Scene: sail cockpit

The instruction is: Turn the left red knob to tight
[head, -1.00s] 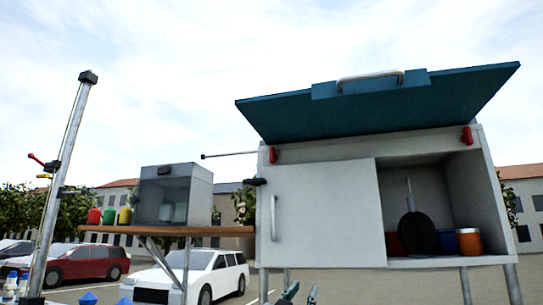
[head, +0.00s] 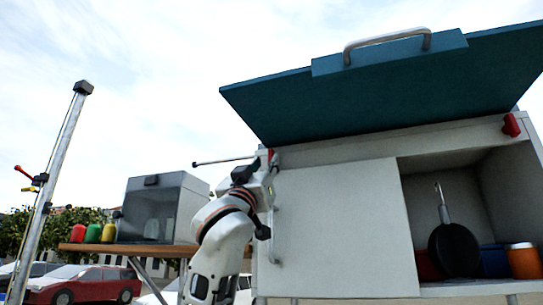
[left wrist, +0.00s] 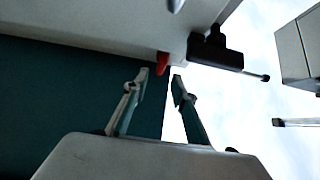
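The left red knob (head: 271,156) is at the upper left corner of the grey cabinet (head: 340,225), under the raised teal lid (head: 390,85). My left arm reaches up in front of that corner and partly covers it. In the left wrist view, my left gripper (left wrist: 159,77) is open, its two fingers apart. The red knob (left wrist: 162,63) shows just beyond the fingertips, nearer the left one. I see no clear contact, and the knob's exact angle is hard to read. The right red knob (head: 511,125) is at the cabinet's upper right. My right gripper is out of view.
A dark block with a rod (left wrist: 215,52) sits close to the right of the knob. The cabinet's door handle (head: 273,235) is below my left wrist. A shelf (head: 110,248) with a clear-fronted box (head: 165,208) and coloured cups stands left. A pan (head: 453,250) is inside the cabinet.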

